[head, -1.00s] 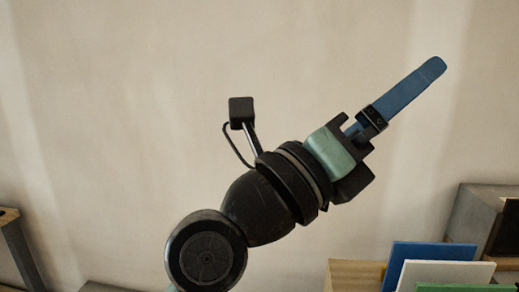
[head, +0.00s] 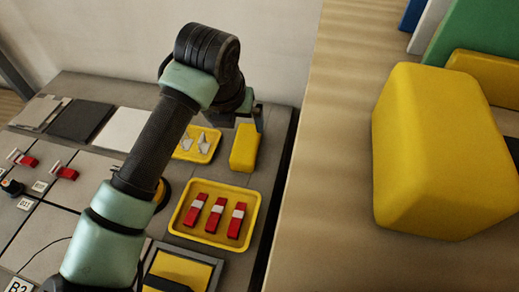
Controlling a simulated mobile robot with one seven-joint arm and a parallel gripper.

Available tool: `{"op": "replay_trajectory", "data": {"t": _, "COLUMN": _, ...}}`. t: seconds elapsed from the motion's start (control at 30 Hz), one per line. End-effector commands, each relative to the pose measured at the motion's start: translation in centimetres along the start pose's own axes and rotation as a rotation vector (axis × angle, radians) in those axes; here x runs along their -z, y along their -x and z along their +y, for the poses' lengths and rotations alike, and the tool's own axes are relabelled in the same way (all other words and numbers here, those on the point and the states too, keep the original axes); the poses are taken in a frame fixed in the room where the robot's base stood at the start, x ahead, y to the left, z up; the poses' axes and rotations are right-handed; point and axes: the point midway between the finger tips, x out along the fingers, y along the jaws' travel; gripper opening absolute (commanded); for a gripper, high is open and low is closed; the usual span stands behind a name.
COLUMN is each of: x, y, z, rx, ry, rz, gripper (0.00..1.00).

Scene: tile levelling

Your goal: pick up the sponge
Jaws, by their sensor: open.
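A yellow block (head: 244,148), likely the sponge, sits near the right edge of the grey work table in the head view. My gripper (head: 257,118) points down just above and behind the block's top right side. I cannot tell whether a finger touches the block. A second, much larger-looking yellow block (head: 435,150) stands close to the camera on a wooden surface at the right.
Left of the yellow block is a yellow tray (head: 177,148) with grey pieces. In front is a yellow tray (head: 173,225) with three red-and-white pieces. Tiles with red clips (head: 68,173) lie at left. The wooden surface (head: 335,180) borders the right, with upright coloured boards (head: 478,35) behind.

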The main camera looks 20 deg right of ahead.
Motion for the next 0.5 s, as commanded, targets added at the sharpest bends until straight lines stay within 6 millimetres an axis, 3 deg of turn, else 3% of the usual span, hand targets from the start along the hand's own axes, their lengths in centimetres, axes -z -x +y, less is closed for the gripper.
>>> {"op": "replay_trajectory", "data": {"t": 0.5, "x": 0.2, "y": -7.7, "z": -0.1, "rx": 0.002, "ry": -0.001, "rz": -0.001, "gripper": 1.0}}
